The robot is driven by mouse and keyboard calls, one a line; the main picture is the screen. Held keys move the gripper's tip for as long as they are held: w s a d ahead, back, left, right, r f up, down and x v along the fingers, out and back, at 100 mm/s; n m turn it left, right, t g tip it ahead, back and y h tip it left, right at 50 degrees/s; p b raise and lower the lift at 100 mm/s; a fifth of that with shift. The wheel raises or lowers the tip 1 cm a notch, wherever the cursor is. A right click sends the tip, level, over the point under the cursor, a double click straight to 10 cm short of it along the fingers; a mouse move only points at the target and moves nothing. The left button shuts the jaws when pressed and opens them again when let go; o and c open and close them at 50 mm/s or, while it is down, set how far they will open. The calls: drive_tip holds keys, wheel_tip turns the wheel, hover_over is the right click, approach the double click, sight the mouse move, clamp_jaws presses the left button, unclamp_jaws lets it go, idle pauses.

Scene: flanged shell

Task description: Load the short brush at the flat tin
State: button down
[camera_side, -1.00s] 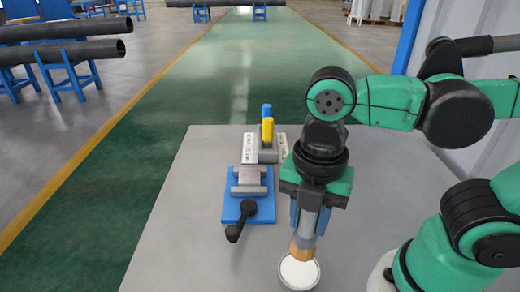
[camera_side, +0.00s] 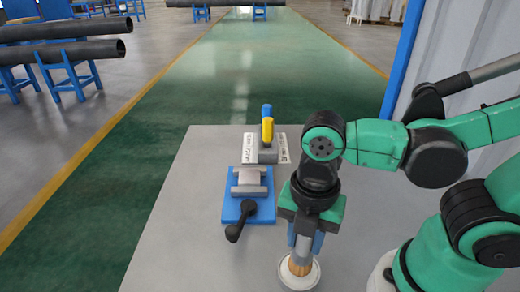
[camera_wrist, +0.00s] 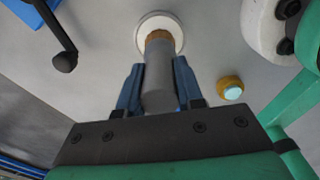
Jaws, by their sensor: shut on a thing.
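The short brush (camera_side: 302,248) has a grey handle and tan bristles. My gripper (camera_side: 304,238) is shut on its handle, also seen in the wrist view (camera_wrist: 158,98). The brush stands nearly upright, bristles down. The flat tin (camera_side: 315,279) is a shallow round dish with white contents, near the table's front edge; it also shows in the wrist view (camera_wrist: 178,26). The bristles (camera_wrist: 158,37) are over the tin's middle and seem to reach the white contents. Their tips are hard to make out.
A blue-based vise (camera_side: 236,211) with a black handle (camera_side: 234,232) stands left of my gripper. Behind it are a yellow-handled item (camera_side: 267,130), a blue one (camera_side: 266,109) and white labels (camera_side: 282,148). A small yellow-rimmed round thing (camera_wrist: 231,89) lies right of the brush.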

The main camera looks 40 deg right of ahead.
drive_tip(key=shift+f, duration=0.5)
idle(0.6)
drive_tip(key=shift+r, duration=0.1)
idle(0.4)
drive_tip(key=shift+r, duration=3.4)
